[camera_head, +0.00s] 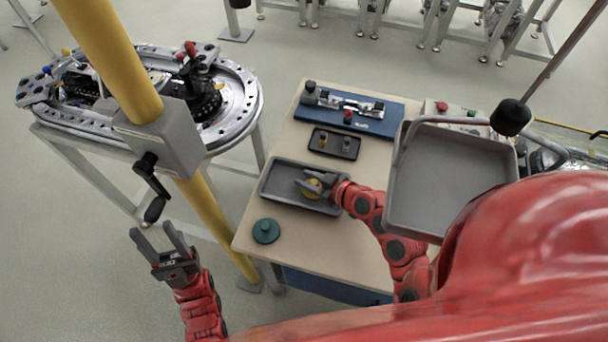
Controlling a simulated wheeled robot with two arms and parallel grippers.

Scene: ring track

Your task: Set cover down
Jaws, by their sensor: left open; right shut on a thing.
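My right gripper (306,181) is over the grey tray (284,193) on the workbench. My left gripper (156,234) is open and empty, off the bench's left side, below the hand crank on the yellow post.
A green knobbed disc (266,231) lies on the workbench (318,242). Behind the tray are a small black tray (334,143) and a blue board (370,122). The ring track (235,125) stands left, behind a yellow post (207,212). A raised grey bin (450,175) is at right.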

